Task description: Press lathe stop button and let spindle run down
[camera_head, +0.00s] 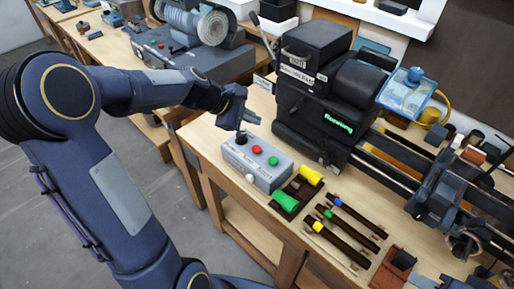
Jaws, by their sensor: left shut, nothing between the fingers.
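The lathe (318,85) is a black machine on the wooden bench, with a lit green display that seems to read "Running" on its headstock. A grey control box (264,176) sits in front of it at the bench's left end. On its top are a red button (257,149), a green button (273,161) and a black knob (241,139). My left gripper (240,124) is shut and empty, pointing down just above the black knob end of the box, left of the red button. I cannot tell whether its tips touch the box. My right gripper is not in view.
Green (285,201) and yellow (311,175) cylinders lie in a dark holder right of the box. Several dark tools with coloured bands lie farther right. A blue-framed clear guard (408,92) stands over the lathe. Another bench with a grey machine (190,50) stands behind.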

